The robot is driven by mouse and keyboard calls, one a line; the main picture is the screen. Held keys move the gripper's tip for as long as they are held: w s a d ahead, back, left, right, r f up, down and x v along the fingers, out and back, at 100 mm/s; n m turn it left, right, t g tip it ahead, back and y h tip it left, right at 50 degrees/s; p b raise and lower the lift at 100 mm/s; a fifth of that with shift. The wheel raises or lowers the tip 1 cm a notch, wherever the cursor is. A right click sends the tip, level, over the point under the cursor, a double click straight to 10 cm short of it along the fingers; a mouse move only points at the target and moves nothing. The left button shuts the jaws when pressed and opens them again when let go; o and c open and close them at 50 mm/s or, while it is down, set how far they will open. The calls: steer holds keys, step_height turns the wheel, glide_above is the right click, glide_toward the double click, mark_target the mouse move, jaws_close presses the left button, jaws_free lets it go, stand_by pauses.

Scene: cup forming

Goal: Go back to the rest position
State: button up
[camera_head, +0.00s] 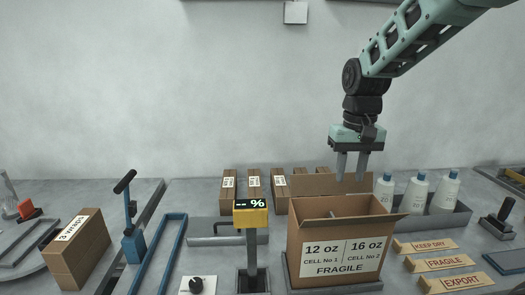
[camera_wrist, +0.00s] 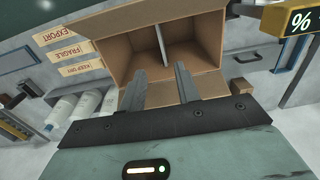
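My gripper (camera_head: 351,165) hangs above the back part of an open cardboard box, its fingers pointing down and parted. In the wrist view, my gripper (camera_wrist: 160,84) shows both fingers apart with nothing between them. The box (camera_head: 335,248) stands upright with its flaps open and is labelled 12 oz, 16 oz and FRAGILE. In the wrist view, the box (camera_wrist: 122,48) shows a divider and two compartments; the parts seen look empty, but the fingers hide some of the inside.
A yellow display (camera_head: 251,216) on a post stands left of the box. White bottles (camera_head: 416,193) stand behind right, beside KEEP DRY, FRAGILE and EXPORT signs (camera_head: 446,264). Several brown cartons (camera_head: 254,189) line the back. The air above the bench is clear.

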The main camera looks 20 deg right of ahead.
steer(key=s+a+f+n, duration=0.1)
steer(key=s+a+n, duration=0.15)
steer(key=a, duration=0.45)
steer(key=s+a+f+n, duration=0.1)
steer(key=s+a+n, duration=0.1)
steer(key=s+a, duration=0.35)
steer(key=s+a+f+n, duration=0.4)
steer(key=s+a+n, duration=0.2)
steer(key=s+a, duration=0.5)
steer(key=s, duration=0.3)
steer(key=shift+s+a+f, duration=0.15)
steer(key=shift+s+a, duration=0.05)
steer(key=shift+n, duration=0.25)
